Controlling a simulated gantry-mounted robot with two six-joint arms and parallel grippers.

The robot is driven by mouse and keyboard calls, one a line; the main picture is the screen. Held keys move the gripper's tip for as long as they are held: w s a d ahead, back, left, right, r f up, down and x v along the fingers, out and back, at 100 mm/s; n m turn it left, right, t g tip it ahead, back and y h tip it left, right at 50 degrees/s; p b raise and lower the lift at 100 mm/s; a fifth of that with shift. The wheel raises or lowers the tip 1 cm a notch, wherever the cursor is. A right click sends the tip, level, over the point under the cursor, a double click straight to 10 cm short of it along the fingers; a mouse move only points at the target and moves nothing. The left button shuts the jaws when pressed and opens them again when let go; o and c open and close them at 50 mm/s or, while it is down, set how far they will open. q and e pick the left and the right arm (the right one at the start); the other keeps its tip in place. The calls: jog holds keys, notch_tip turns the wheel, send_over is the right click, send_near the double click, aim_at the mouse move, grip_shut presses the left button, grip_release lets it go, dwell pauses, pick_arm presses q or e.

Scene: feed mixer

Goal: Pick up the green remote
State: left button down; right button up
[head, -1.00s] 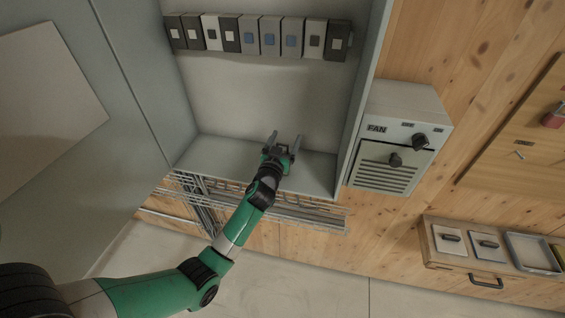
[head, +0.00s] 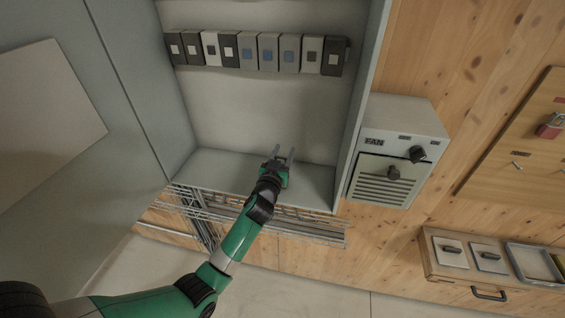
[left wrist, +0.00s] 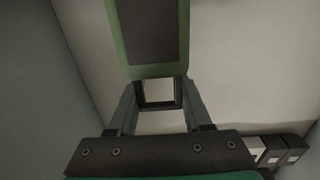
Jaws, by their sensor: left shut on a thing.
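The green remote (left wrist: 150,36), a green-rimmed slab with a dark face, fills the top middle of the left wrist view, between and beyond the fingertips. My left gripper (left wrist: 158,90) is shut on it. In the head view the left gripper (head: 283,152) is inside the open grey cabinet (head: 265,110), near its bottom ledge. The remote cannot be made out clearly there. My right gripper is not in view.
A row of several switch blocks (head: 268,52) runs along the cabinet's back. A fan control box (head: 405,125) is right of the cabinet. A wire tray (head: 310,225) runs below it. A wooden shelf (head: 440,270) with small items is at lower right.

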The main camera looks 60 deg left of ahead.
pick_arm(q)
jog(key=r, duration=0.2)
jog(key=s+r+p, duration=0.1)
jog(key=r, duration=0.3)
jog(key=shift+s+d, duration=0.35)
jog(key=shift+d, duration=0.05)
jog(key=s+d+r+p, duration=0.1)
jog(key=s+d+r, duration=0.1)
jog(key=s, duration=0.3)
jog(key=s+d+r+p, duration=0.1)
jog(key=s+d+r, duration=0.2)
jog(key=s+r, duration=0.2)
jog(key=shift+s, duration=0.5)
